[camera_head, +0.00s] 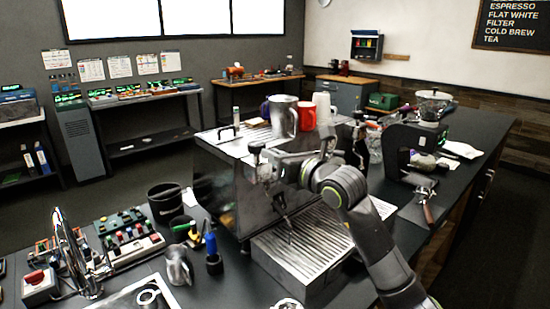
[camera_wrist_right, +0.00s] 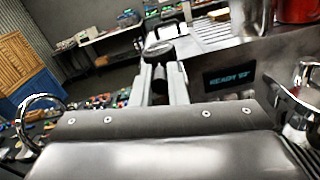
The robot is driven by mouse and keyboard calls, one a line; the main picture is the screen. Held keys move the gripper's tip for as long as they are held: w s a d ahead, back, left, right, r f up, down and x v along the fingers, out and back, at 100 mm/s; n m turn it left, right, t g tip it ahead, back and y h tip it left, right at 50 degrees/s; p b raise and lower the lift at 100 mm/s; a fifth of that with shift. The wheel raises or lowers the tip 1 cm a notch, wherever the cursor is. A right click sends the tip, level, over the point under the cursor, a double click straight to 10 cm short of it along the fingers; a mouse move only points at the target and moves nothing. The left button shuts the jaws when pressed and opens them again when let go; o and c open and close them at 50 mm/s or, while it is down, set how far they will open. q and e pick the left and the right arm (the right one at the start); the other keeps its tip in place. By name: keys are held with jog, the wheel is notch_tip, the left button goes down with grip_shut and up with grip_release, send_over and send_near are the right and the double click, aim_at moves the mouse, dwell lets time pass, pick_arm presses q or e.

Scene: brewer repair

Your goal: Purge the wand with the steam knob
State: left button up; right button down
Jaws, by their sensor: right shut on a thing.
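The espresso machine (camera_head: 222,180) stands on the dark counter, with a slatted drip tray (camera_head: 310,250) at its front. The dark, round steam knob (camera_head: 256,147) is at the machine's upper front, and it also shows in the right wrist view (camera_wrist_right: 158,48). My right gripper (camera_head: 264,158) is at the knob; its fingers, seen in the right wrist view (camera_wrist_right: 160,82), are shut on it from both sides. The thin metal steam wand (camera_head: 287,216) hangs down below my gripper, over the drip tray. My left gripper is not in view.
A steel pitcher (camera_head: 284,115) and a red mug (camera_head: 306,116) stand on the machine's top. A small pitcher (camera_head: 178,266), a black bin (camera_head: 165,202) and a control panel (camera_head: 130,235) are to the left. A grinder (camera_head: 400,145) is at the right. A lit display (camera_wrist_right: 229,80) reads "READY".

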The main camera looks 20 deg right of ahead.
jog(key=shift+r, duration=0.1)
jog(key=c, duration=1.4)
grip_release()
jog(key=shift+w+a, duration=0.1)
jog(key=shift+c, duration=0.2)
jog(key=shift+s+d, duration=0.2)
jog(key=shift+s, duration=0.1)
jog(key=p+v, duration=0.6)
jog(key=v, duration=1)
jog(key=shift+s, duration=0.4)
